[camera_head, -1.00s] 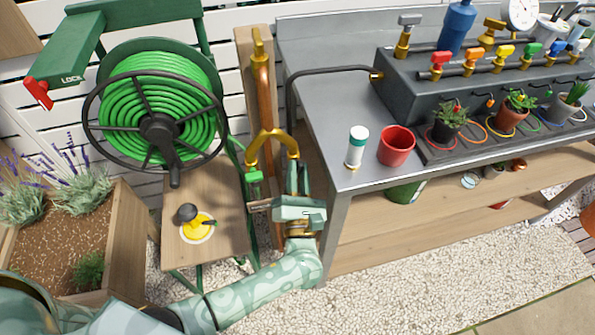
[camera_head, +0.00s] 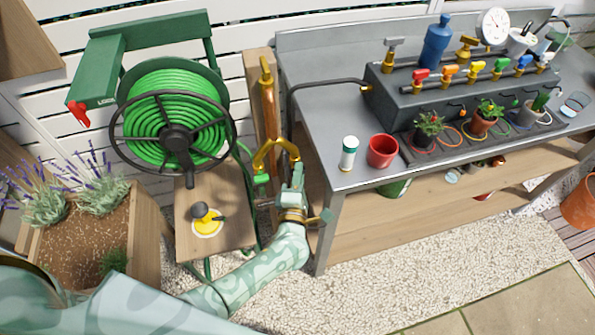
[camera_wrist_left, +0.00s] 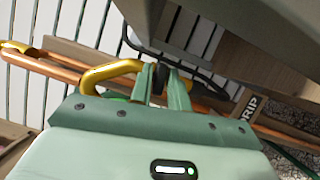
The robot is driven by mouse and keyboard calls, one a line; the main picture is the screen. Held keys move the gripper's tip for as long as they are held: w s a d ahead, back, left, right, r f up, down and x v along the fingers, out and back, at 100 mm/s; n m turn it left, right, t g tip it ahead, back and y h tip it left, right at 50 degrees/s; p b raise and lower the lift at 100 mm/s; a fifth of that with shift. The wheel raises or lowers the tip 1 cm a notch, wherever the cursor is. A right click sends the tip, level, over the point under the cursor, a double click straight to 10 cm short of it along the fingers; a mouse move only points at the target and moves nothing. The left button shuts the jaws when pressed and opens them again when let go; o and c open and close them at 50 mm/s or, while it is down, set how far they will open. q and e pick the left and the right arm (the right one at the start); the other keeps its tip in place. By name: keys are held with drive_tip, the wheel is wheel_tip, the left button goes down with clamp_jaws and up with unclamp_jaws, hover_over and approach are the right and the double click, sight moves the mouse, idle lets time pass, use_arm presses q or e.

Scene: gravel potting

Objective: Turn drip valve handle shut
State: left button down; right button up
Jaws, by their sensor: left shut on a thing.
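A brass Y splitter (camera_head: 272,151) sits on the copper standpipe against a wooden post; its yellow pipe also shows in the wrist view (camera_wrist_left: 105,73). A green handle (camera_head: 261,179) hangs on its left branch. My left gripper (camera_head: 297,170) is at the right branch, its body below. In the wrist view my left gripper (camera_wrist_left: 161,83) has its two green fingers closed around a dark part, the drip valve handle (camera_wrist_left: 159,85), beside the yellow pipe. A DRIP label (camera_wrist_left: 249,108) is right of it. The fingers mostly hide the handle. My right gripper is out of view.
The steel bench (camera_head: 322,172) stands close to the right of my left gripper, with a red pot (camera_head: 383,151) and a white-and-green bottle (camera_head: 348,153). The green hose reel (camera_head: 174,132) and a wooden stand (camera_head: 228,200) are to the left.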

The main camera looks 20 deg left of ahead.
use_arm(q)
drive_tip(key=shift+d+m+g+h+p, duration=0.1)
drive_tip(key=shift+m+g+h+p, duration=0.25)
drive_tip(key=shift+m+p, duration=0.45)
drive_tip(key=shift+f, duration=0.1)
drive_tip(key=shift+s, duration=0.1)
drive_tip(key=c, duration=1.5)
unclamp_jaws()
drive_tip(key=shift+o, duration=0.2)
